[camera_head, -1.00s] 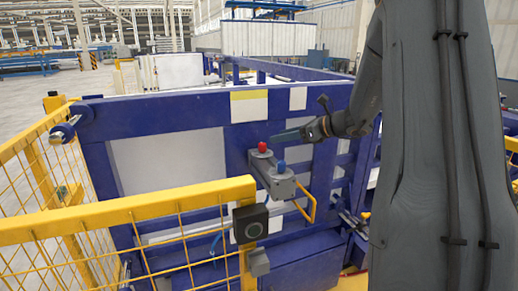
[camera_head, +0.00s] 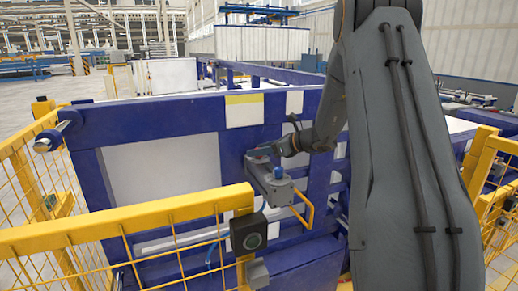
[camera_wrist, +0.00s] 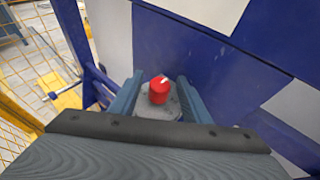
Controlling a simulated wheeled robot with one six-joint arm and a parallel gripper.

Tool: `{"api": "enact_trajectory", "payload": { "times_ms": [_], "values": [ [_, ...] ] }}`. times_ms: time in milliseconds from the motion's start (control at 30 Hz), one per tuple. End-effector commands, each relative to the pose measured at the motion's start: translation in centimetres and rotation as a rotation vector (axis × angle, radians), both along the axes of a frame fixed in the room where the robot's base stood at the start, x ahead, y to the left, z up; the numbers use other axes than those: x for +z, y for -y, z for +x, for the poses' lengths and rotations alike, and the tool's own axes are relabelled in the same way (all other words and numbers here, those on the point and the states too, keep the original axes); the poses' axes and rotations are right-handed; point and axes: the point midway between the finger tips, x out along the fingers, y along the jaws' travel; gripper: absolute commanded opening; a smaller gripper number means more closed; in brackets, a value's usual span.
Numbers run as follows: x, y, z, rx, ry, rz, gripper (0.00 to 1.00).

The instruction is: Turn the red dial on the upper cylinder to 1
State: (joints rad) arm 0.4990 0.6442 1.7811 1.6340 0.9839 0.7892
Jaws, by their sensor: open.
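The red dial (camera_wrist: 159,90) sits on top of a grey cylinder mount (camera_wrist: 157,108) and shows in the wrist view between my two fingers. A white mark is on its upper right side. My gripper (camera_wrist: 158,94) is open, with one blue-grey finger on each side of the dial and a gap to both. A blue dial (camera_head: 278,172) is on the near end of that block.
A blue frame panel (camera_head: 150,122) stands behind the block. A yellow handle (camera_head: 307,212) sticks out beside it. Open floor lies at the far left.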

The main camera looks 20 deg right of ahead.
Motion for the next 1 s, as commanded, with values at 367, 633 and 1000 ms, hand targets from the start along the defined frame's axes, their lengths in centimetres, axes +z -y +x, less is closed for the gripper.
{"api": "enact_trajectory", "payload": {
  "times_ms": [367,633,1000],
  "values": [
    [-0.18,-0.21,0.3,-0.001,0.0,0.0,0.35],
    [-0.18,-0.19,0.3,0.0,0.0,0.0,0.02],
    [-0.25,-0.04,0.38,0.105,0.002,-0.001,0.02]
  ]
}}
